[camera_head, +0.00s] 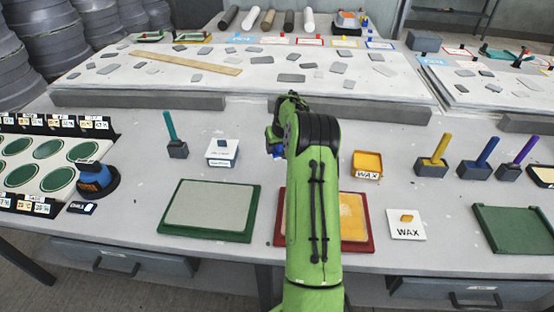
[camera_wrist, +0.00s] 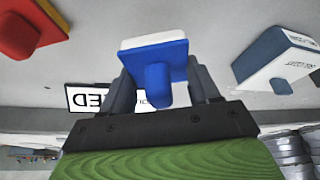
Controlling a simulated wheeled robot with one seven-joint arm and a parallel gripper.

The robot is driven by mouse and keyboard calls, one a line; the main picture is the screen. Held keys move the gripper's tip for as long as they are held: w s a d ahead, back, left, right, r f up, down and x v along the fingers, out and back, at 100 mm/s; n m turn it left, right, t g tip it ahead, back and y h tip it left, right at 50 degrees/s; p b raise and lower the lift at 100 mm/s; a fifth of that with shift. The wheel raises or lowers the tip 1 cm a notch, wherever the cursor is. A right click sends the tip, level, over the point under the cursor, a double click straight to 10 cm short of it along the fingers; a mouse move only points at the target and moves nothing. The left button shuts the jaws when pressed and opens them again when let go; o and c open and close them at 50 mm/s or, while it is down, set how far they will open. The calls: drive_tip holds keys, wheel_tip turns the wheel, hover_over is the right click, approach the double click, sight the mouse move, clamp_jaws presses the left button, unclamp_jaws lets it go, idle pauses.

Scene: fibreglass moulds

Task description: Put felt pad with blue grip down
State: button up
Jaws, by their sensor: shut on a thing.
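The felt pad (camera_wrist: 152,42) is a pale slab under a blue plate with a blue grip (camera_wrist: 158,82). My gripper (camera_wrist: 160,88) is shut on the blue grip, one dark finger on each side, in the wrist view. Behind the pad in that view lies a black-edged white label (camera_wrist: 90,98) ending in "ED", partly covered by the gripper. I cannot tell whether the pad touches the table. In the head view my green arm hides most of the gripper; only a little blue (camera_head: 276,153) shows left of the arm.
A white and blue box (camera_head: 222,152) stands left of my arm. A yellow wax tray (camera_head: 367,164) stands right of it. A green-framed panel (camera_head: 212,208) and a red-framed panel (camera_head: 356,217) lie in front. Upright tools in grey blocks, one with a yellow handle (camera_head: 438,150), stand right.

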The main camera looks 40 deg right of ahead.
sight(277, 163)
wheel_tip(277, 163, down, 4)
drive_tip(key=shift+a+f+b, duration=0.1)
drive_tip(key=shift+f+b, duration=0.1)
drive_tip(key=shift+b, duration=0.15)
drive_tip(key=shift+f, duration=0.1)
drive_tip(key=shift+f, duration=0.15)
drive_tip(key=o, duration=1)
drive_tip(key=shift+a, duration=0.2)
